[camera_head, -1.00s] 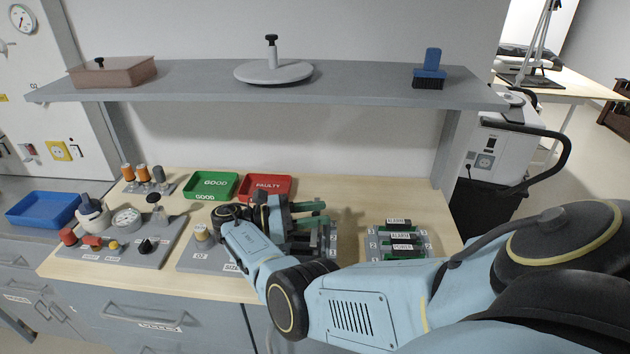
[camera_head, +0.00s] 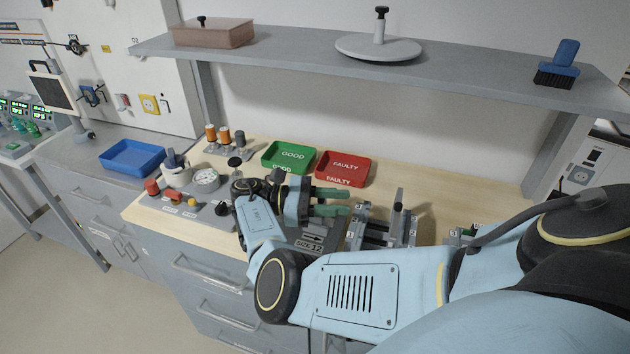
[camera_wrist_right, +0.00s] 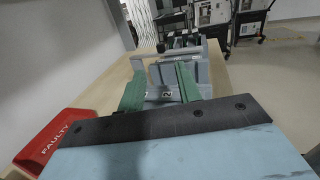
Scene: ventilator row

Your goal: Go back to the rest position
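My right gripper (camera_head: 345,201) has two green fingers, held apart with nothing between them. It is over the workbench, in front of the red FAULTY tray (camera_head: 344,166) and left of a grey metal fixture (camera_head: 388,222). In the right wrist view the fingers (camera_wrist_right: 160,88) are spread, with the grey fixture (camera_wrist_right: 198,62) beyond them and the red tray (camera_wrist_right: 55,138) at lower left. My left gripper is not in view.
A green GOOD tray (camera_head: 288,156) and a blue tray (camera_head: 133,156) stand left of the red one. A control panel (camera_head: 181,200) lies on the bench's left. Above is a grey shelf (camera_head: 290,52) with a lidded box, a round plate and a brush. My arm hides part of the bench.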

